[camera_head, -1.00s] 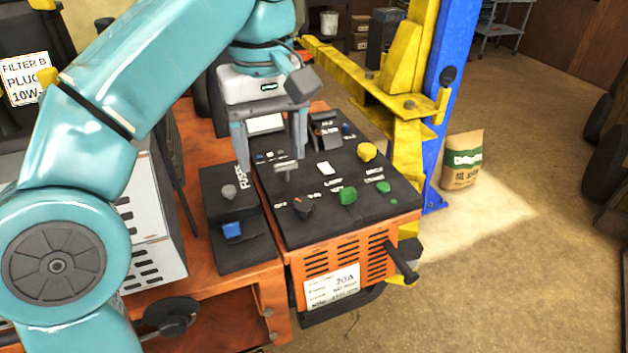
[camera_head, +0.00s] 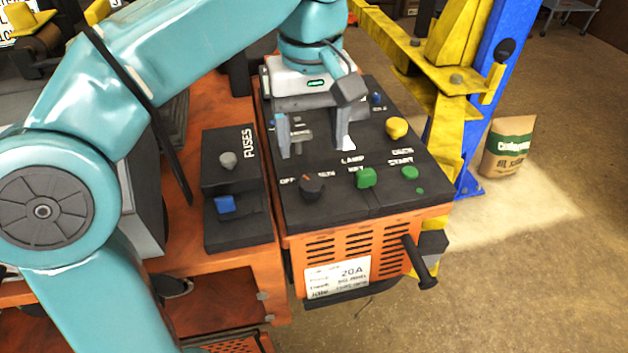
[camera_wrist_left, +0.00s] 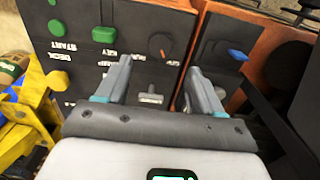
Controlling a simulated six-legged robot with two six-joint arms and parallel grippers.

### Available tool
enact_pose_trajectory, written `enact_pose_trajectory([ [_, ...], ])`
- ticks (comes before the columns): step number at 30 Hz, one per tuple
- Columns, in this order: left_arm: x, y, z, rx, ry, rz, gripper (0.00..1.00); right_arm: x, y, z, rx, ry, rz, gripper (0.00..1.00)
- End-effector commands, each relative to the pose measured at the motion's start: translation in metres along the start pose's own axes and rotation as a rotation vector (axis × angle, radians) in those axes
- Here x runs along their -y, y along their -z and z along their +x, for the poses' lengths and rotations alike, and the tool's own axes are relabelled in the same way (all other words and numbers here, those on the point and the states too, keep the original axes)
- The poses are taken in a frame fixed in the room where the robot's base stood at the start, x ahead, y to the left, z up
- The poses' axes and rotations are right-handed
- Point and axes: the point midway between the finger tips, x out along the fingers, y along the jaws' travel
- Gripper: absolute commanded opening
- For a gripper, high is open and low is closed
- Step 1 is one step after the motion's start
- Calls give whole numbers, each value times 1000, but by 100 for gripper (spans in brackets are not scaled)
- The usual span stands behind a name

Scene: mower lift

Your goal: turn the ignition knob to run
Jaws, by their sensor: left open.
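The ignition knob (camera_head: 312,187) is a round black knob with an orange mark, next to the word OFF on the black control panel (camera_head: 383,205). The mark points up, slightly left, between OFF and the second label, which is hard to read. The knob also shows in the left wrist view (camera_wrist_left: 160,45), beyond the fingertips. My left gripper (camera_head: 315,152) is open over the panel, just behind the knob, with its fingers apart and nothing held. In the left wrist view (camera_wrist_left: 160,68) a grey T-shaped handle (camera_wrist_left: 150,97) shows between its fingers. My right gripper is not seen.
A green key switch (camera_head: 366,177), a green start button (camera_head: 410,172) and a yellow knob (camera_head: 396,127) sit right of the knob. A fuse box (camera_head: 233,235) with a blue switch (camera_head: 225,204) is at left. A yellow and blue lift post (camera_head: 485,110) stands behind at right.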

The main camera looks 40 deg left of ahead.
Motion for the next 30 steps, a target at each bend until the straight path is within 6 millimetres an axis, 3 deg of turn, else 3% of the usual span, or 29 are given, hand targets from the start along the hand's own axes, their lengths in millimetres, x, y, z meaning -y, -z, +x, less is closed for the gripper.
enact_pose_trajectory([
  [3,1,0,32,1,2,-1,67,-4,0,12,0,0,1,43],
  [9,-1,2,66,1,2,-1,67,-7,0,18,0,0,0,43],
  [15,-3,3,79,0,0,-1,67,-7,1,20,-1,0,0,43],
  [23,-4,4,80,0,0,-1,67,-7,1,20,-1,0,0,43],
  [28,-4,4,80,0,0,0,15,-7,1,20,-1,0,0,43],
  [30,-4,4,80,1,0,0,11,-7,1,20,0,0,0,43],
])
